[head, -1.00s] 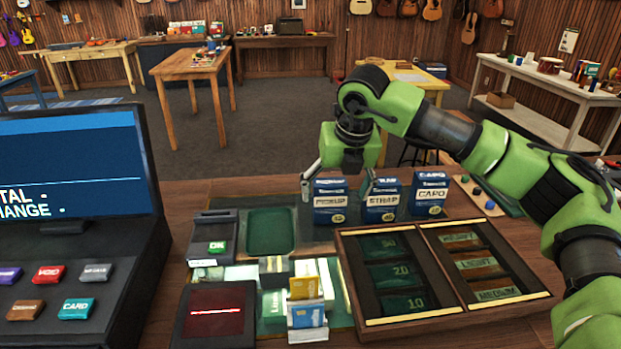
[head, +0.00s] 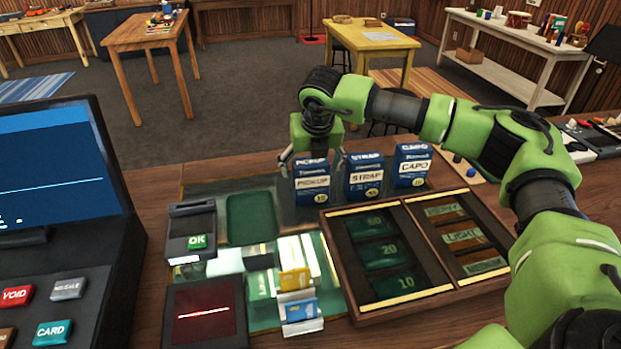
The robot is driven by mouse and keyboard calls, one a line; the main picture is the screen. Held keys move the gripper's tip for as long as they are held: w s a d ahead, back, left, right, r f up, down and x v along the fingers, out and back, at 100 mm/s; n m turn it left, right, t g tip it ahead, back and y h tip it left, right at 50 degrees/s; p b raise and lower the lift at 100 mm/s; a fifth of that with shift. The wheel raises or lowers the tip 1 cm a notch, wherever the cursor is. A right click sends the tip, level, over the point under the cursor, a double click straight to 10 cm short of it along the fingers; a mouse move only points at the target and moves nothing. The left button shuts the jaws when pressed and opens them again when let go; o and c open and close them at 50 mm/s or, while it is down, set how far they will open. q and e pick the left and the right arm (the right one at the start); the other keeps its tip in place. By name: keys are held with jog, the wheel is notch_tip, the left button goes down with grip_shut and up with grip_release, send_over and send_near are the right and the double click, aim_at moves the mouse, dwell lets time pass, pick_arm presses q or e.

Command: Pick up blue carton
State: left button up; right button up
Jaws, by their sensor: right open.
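Three blue-and-white cartons stand upright in a row at the back of the counter in the head view. They are the PICKUP carton (head: 312,184), the STRAP carton (head: 365,178) and the CAPO carton (head: 411,166). My left gripper is out of view.
A wooden tray (head: 391,310) with labelled compartments lies in front of the cartons. A card terminal (head: 190,230), a card holder (head: 301,326) and a scanner (head: 205,315) sit to the left. A cash register (head: 60,250) stands at far left. The STRAP carton stands close beside the PICKUP carton.

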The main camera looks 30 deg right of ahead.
jog(key=p+x, duration=0.2)
jog(key=x, duration=0.2)
jog(key=shift+f, duration=0.2)
jog(key=shift+w+f, duration=0.15)
jog(key=shift+f, duration=0.1)
jog(key=c, duration=1.1)
jog(key=shift+r, duration=0.1)
jog(key=shift+c, duration=0.2)
